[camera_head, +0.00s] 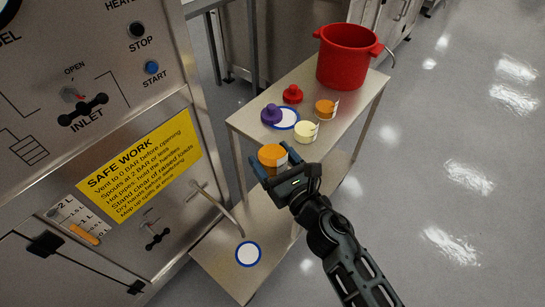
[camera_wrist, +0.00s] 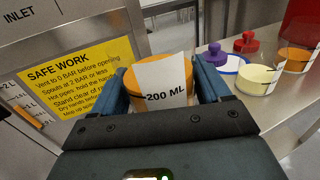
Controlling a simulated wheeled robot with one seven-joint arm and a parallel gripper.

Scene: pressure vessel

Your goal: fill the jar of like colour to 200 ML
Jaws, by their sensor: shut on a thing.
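My gripper (camera_head: 280,167) is shut on an orange jar (camera_head: 271,154), held upright in the air left of the cart top and near the machine. In the wrist view the jar (camera_wrist: 162,77) sits between both fingers, with a white label reading 200 ML facing me. I cannot tell how full it is. A second orange jar (camera_head: 325,108) and a pale yellow jar (camera_head: 307,132) stand on the cart. The machine's gauge (camera_head: 80,222) has an orange column and litre marks. A thin metal spout (camera_head: 217,207) sticks out from the machine, below and left of my gripper.
The cart top (camera_head: 350,112) also carries a red pot (camera_head: 346,57), a red knobbed piece (camera_head: 293,94), a purple one (camera_head: 270,115) and a blue-rimmed white disc (camera_head: 287,118). Another such disc (camera_head: 248,253) lies on the low shelf (camera_head: 222,257) near the spout. A small lever (camera_head: 155,237) is beside the spout.

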